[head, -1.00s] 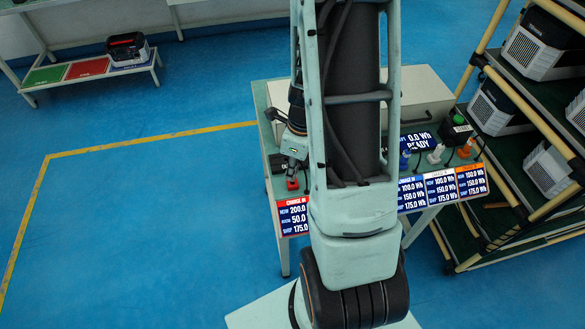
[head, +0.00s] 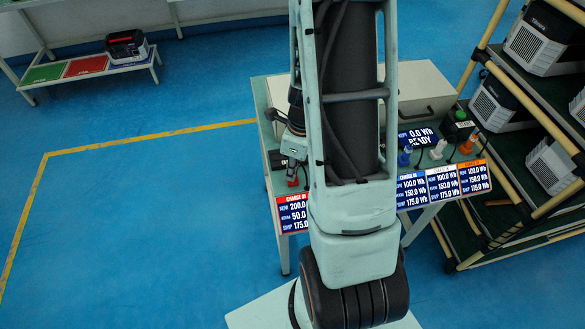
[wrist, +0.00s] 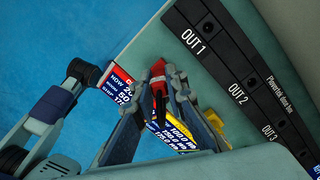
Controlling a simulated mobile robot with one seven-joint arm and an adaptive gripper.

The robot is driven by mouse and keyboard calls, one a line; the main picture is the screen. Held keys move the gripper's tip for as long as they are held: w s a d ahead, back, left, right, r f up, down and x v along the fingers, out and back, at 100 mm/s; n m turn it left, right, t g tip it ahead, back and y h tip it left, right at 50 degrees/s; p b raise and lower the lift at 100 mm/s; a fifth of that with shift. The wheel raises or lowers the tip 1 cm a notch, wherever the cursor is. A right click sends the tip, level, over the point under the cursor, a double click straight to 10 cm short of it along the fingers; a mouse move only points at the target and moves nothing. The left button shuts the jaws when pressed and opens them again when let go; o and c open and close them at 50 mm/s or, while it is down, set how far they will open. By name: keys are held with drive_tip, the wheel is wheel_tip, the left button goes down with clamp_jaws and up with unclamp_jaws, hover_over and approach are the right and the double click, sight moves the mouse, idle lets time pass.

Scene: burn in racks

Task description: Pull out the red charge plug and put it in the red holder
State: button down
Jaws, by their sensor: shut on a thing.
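The red charge plug (wrist: 158,72) is between the two fingers of my gripper (wrist: 158,82) in the wrist view, and the fingers are shut on it. In the head view my gripper (head: 293,168) is low over the left end of the bench, with a bit of the red plug (head: 292,183) showing beneath it. I cannot tell whether the plug is still seated in a socket. A charge screen with a red header (head: 292,212) hangs at the bench's front edge just below. I cannot make out the red holder; my arm hides the middle of the bench.
A black strip marked OUT 1 to OUT 3 (wrist: 237,92) lies beside my gripper. Blue (head: 404,158), white (head: 437,151) and orange (head: 468,144) plugs stand right of my arm, above their screens. A rack of power units (head: 495,104) stands at right.

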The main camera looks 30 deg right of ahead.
drive_tip(key=c, duration=1.9)
unclamp_jaws()
drive_tip(key=r, duration=0.8)
drive_tip(key=s+d+r, duration=0.1)
drive_tip(key=r, duration=0.2)
drive_tip(key=shift+r, duration=0.4)
